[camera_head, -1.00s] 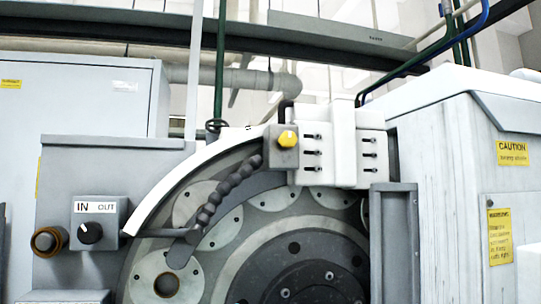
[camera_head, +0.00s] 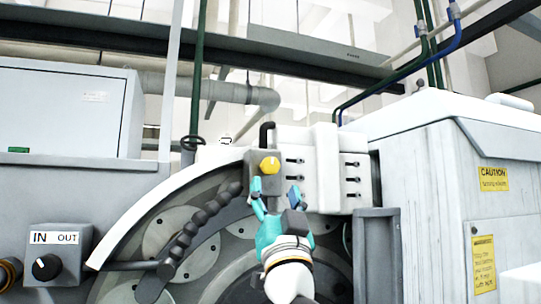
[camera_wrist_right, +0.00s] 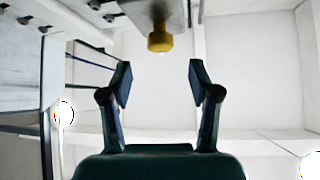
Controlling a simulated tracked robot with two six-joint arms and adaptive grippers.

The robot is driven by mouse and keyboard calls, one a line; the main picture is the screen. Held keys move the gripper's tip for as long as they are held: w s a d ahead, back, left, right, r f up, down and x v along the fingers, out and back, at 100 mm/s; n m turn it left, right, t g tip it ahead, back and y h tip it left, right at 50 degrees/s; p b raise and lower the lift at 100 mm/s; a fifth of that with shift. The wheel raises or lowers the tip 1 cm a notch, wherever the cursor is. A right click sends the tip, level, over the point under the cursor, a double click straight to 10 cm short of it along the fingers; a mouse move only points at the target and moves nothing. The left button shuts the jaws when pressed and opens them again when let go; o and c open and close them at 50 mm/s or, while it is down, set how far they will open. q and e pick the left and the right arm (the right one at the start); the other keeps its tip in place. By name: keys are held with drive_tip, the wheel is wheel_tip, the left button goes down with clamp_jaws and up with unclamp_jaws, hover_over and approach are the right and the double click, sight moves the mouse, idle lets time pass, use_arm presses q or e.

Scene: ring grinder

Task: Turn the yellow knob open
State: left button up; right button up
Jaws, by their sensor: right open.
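The yellow knob (camera_head: 269,165) sits on the front of a small grey block (camera_head: 254,182) at the top of the grinder. My right gripper (camera_head: 274,190) is open just below the knob in the head view, its two teal fingers pointing up. In the right wrist view the knob (camera_wrist_right: 160,38) shows at the top centre, beyond the open fingertips (camera_wrist_right: 160,78) and lined up between them. Nothing is between the fingers, and they appear apart from the knob. My left gripper is not in view.
A white block (camera_head: 325,170) with small handles stands right of the knob. A black segmented hose (camera_head: 200,225) curves at the left. An IN/OUT switch box (camera_head: 58,255) is at lower left. A grey upright post (camera_head: 377,250) stands at right.

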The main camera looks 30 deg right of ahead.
sight(271, 170)
drive_tip(key=p+x, duration=0.3)
drive_tip(key=x, duration=0.4)
drive_tip(key=shift+r, duration=0.1)
drive_tip(key=c, duration=1.2)
